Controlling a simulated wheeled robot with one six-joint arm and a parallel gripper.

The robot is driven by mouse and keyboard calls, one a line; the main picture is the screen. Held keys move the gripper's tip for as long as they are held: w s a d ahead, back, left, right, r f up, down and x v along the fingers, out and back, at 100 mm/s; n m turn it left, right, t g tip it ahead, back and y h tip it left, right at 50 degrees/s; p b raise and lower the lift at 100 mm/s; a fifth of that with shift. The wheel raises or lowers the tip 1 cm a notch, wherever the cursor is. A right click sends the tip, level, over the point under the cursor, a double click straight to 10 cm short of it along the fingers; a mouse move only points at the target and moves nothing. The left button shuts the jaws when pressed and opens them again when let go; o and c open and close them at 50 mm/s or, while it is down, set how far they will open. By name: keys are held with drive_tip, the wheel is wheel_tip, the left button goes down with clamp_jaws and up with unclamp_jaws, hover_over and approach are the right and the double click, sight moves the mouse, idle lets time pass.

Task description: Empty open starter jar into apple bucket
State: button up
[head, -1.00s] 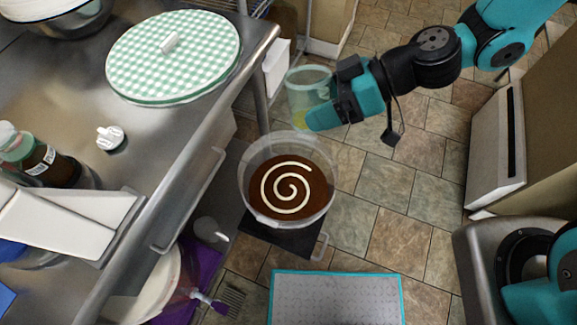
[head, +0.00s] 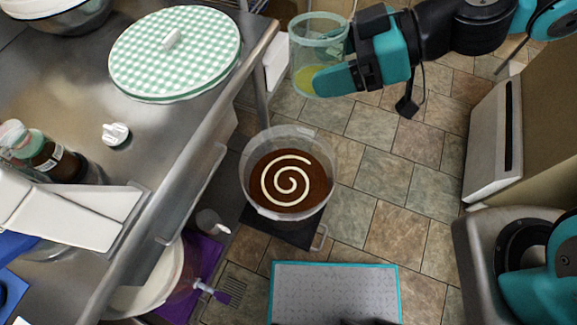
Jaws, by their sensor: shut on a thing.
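My gripper (head: 322,70) is shut on a clear greenish jar (head: 318,32) with an open top and some yellow stuff in its bottom. The jar is upright or nearly so, above and behind a clear round bucket (head: 328,157) in the head view. That bucket stands low near the floor, open, with dark brown contents and a cream spiral on top. I cannot tell from the picture whether it is the apple bucket. A second bucket (head: 172,268) with pale contents stands at the lower left, partly hidden by the counter.
A steel counter (head: 75,110) fills the left, with a green checked round lid (head: 175,52), a white knob-like piece (head: 115,134) and a brown bottle (head: 55,160). A grey mat with a teal edge (head: 335,295) lies in front. A beige cabinet (head: 545,110) stands right. Tiled floor between is clear.

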drive_tip(key=shift+f+b, duration=0.2)
drive_tip(key=shift+b, duration=0.65)
drive_tip(key=b, duration=0.3)
drive_tip(key=shift+s+d+r+b, duration=0.1)
drive_tip(key=shift+r+b, duration=0.1)
drive_tip(key=shift+b, duration=0.1)
drive_tip(key=shift+s+b, duration=0.15)
drive_tip(key=shift+b, duration=0.65)
drive_tip(key=s+b, duration=0.1)
drive_tip(key=b, duration=0.2)
drive_tip(key=shift+d+n+b, duration=0.15)
drive_tip(key=shift+n+b, duration=0.15)
drive_tip(key=shift+s+d+r+n+t+y+b, duration=0.2)
drive_tip(key=shift+s+r+b, duration=0.1)
drive_tip(key=shift+s, duration=0.15)
drive_tip(key=shift+s+d+r+n+t+y+b, duration=0.1)
drive_tip(key=shift+s+r+t+y+b, duration=0.15)
drive_tip(key=shift+s, duration=0.15)
drive_tip(key=shift+w+f, duration=0.1)
